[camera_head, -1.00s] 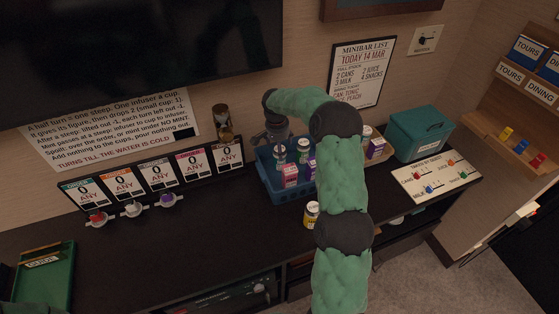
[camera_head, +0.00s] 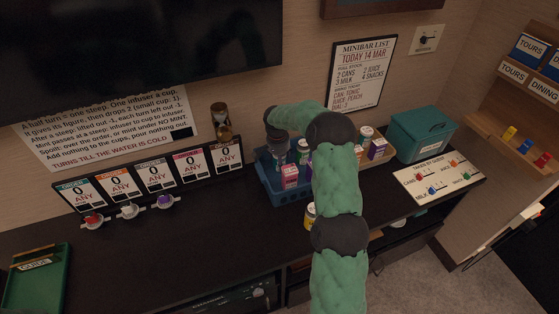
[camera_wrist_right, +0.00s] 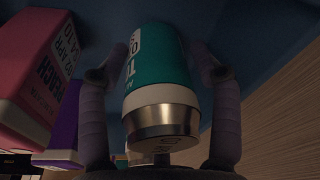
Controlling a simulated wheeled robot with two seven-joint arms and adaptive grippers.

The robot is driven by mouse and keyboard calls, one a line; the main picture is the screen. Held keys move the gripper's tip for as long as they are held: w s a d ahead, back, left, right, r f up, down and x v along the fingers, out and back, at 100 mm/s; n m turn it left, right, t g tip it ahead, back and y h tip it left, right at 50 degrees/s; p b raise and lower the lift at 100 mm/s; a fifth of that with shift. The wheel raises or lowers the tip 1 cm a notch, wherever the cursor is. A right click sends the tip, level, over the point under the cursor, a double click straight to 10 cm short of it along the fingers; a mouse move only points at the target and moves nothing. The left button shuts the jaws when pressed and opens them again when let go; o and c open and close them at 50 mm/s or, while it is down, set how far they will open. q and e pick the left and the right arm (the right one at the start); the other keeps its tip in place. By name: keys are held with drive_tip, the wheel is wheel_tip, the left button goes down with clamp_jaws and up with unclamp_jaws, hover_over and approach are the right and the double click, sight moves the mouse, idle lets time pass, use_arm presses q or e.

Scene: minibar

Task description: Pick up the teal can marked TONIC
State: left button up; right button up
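The teal can (camera_wrist_right: 158,62) fills the middle of the right wrist view, its silver end towards the camera and part of a white label with dark letters showing. My right gripper (camera_wrist_right: 160,70) has one finger on each side of it. Slivers of space show beside the can lower down, and contact near the fingertips is unclear. In the head view my right gripper (camera_head: 277,142) reaches down into the left part of the blue basket (camera_head: 281,190) and mostly hides this can. My left gripper is out of view.
A pink carton (camera_head: 289,176) stands close by in the basket; a pink PEACH carton (camera_wrist_right: 32,75) and a purple one (camera_wrist_right: 62,128) crowd the left of the wrist view. A yellow-labelled can (camera_head: 309,216) stands in front. A teal box (camera_head: 421,137) sits right.

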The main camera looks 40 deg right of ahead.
drive_tip(key=c, duration=0.7)
drive_tip(key=shift+c, duration=0.2)
